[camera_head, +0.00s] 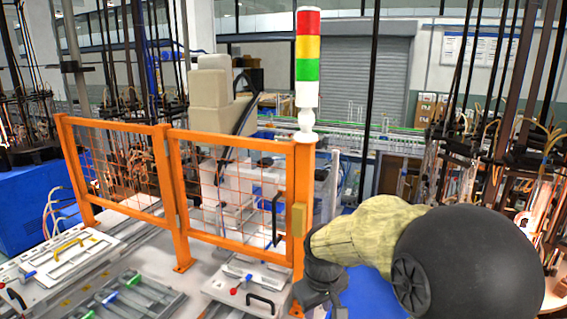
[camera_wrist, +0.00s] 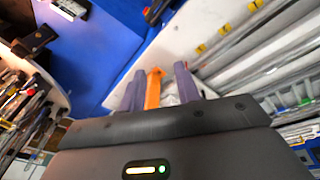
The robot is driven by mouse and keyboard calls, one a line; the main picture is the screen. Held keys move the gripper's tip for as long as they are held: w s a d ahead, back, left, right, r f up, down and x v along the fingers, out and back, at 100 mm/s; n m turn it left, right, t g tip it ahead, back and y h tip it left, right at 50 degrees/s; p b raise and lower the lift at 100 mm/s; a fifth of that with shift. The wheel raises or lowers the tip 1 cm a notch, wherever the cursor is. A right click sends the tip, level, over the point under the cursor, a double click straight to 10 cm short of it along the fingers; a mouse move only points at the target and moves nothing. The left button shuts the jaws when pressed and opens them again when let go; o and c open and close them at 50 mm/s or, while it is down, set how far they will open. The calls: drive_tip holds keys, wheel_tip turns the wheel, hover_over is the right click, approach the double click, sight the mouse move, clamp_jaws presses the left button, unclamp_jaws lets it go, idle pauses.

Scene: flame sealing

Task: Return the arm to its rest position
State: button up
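My arm (camera_head: 365,235) reaches in from the lower right of the head view, with a pale yellow sleeve and a large black rounded joint. Its dark end is low in the picture, close to the orange fence post; the fingers are hidden there. In the wrist view my gripper (camera_wrist: 159,69) shows two purple-grey fingers standing apart. An orange piece (camera_wrist: 153,88) appears between them, narrower than the gap and touching neither finger. It looks like part of the fence, but I cannot tell its depth.
An orange mesh fence (camera_head: 235,190) stands just left of my arm, with a signal tower (camera_head: 308,60) above its post. Workbench fixtures (camera_head: 250,285) with handles lie at the lower left. A blue surface (camera_head: 370,295) is below the arm. Cable-filled racks stand at right.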

drive_tip(key=s+d+f+m, duration=0.2)
drive_tip(key=s+d+m, duration=0.1)
drive_tip(key=s, duration=0.3)
drive_tip(key=s+d+f+m, duration=0.2)
drive_tip(key=s+d+f, duration=0.1)
drive_tip(key=s, duration=0.4)
drive_tip(key=shift+s+d+m, duration=0.15)
drive_tip(key=shift+d+m, duration=0.25)
drive_tip(key=shift+d, duration=0.4)
